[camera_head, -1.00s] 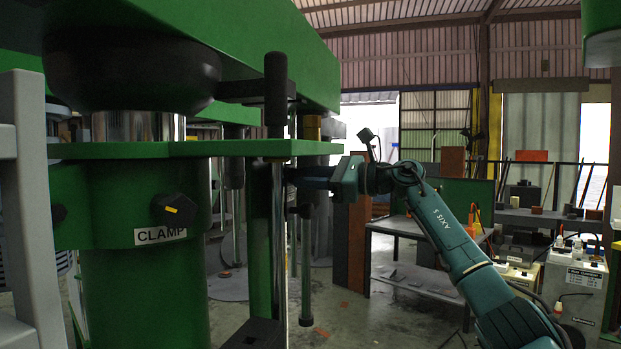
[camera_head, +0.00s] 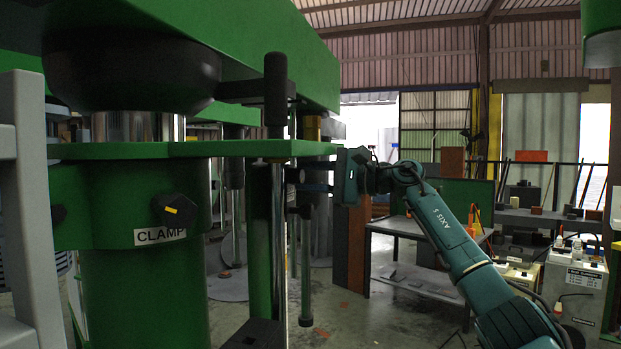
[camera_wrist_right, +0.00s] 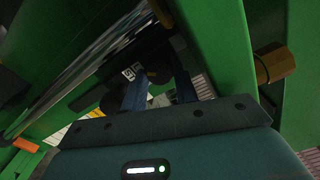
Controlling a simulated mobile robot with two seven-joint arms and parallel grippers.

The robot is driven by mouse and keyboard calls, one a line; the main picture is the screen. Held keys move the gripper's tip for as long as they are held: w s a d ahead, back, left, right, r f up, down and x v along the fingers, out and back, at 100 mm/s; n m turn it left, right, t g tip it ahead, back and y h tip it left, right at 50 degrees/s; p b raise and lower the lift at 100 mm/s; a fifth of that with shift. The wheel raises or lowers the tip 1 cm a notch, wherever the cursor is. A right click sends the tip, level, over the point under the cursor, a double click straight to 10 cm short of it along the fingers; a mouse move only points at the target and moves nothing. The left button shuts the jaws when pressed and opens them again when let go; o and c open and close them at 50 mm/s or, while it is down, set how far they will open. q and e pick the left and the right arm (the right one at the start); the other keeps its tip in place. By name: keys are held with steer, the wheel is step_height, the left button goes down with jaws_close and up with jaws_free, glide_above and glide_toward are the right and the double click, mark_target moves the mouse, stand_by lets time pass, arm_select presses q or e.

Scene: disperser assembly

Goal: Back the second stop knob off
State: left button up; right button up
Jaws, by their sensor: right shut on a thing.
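A dark stop knob (camera_head: 294,175) sits beside the bright vertical rod, just under the green plate; it is small and partly hidden. My right gripper (camera_head: 309,187) reaches it from the right, with the palm upright. In the right wrist view, the two blue fingers (camera_wrist_right: 158,82) are shut on the dark knob (camera_wrist_right: 156,74) between them. A white label, partly readable as "ST", is beside it. My left gripper is not in view.
The green plate (camera_head: 225,149) lies just above the gripper. A green cylinder labelled CLAMP (camera_head: 140,270) with a black knob (camera_head: 175,209) stands at left. A brass-coloured hex piece (camera_wrist_right: 273,64) is near the gripper at right. A workbench (camera_head: 410,235) stands behind.

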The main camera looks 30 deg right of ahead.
steer(key=shift+r+n, duration=0.2)
steer(key=shift+n, duration=0.1)
stand_by(0.4)
steer(key=o, duration=1)
steer(key=shift+f, duration=0.1)
steer(key=shift+c, duration=0.2)
